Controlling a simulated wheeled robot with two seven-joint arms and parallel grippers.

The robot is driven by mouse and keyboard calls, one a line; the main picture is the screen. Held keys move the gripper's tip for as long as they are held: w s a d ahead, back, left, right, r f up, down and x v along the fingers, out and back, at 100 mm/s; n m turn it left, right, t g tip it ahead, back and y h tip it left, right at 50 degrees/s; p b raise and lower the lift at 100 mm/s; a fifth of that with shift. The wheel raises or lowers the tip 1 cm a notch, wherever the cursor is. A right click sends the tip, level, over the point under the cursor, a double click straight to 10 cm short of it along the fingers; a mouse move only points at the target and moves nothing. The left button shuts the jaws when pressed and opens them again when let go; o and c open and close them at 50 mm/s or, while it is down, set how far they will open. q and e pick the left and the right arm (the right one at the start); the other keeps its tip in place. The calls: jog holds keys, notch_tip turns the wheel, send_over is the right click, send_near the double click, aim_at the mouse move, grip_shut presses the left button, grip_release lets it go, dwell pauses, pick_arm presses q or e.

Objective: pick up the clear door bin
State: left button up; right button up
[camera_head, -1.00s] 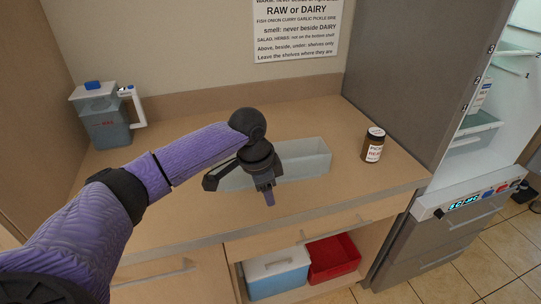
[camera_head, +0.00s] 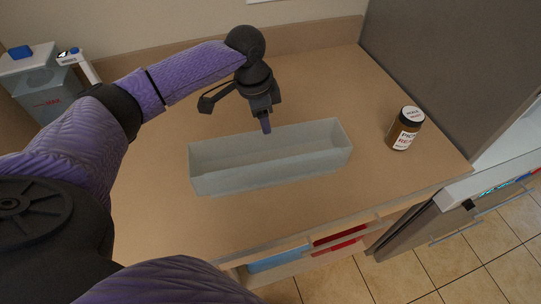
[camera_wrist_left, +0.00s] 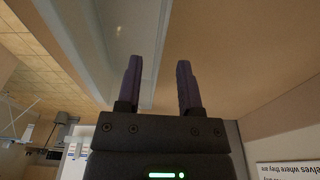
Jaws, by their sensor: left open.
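The clear door bin (camera_head: 272,172) is a long, translucent grey, open-topped box. It stands upright and looks empty on the wooden counter in the head view. My left gripper (camera_head: 266,126) points down at the bin's far long wall, near its middle. In the left wrist view the open fingers of my left gripper (camera_wrist_left: 160,75) have nothing clasped. The bin (camera_wrist_left: 121,32) shows there on the left, with one long edge running between the fingers in the picture. I cannot tell how high the tips are above the rim. My right gripper is not in view.
A blue-lidded container (camera_head: 45,92) stands at the far left. The fridge (camera_head: 430,70) borders the right. Blue and red boxes sit under the counter.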

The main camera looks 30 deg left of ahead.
pick_arm(q)
jog(key=b, duration=0.2)
send_over(265, 151)
jog(key=f, duration=0.5)
jog(key=shift+w+a+f, duration=0.1)
jog(key=shift+w+f, duration=0.1)
jog(key=shift+f, duration=0.1)
jog(key=shift+r, duration=0.1)
grip_shut()
dwell(0.6)
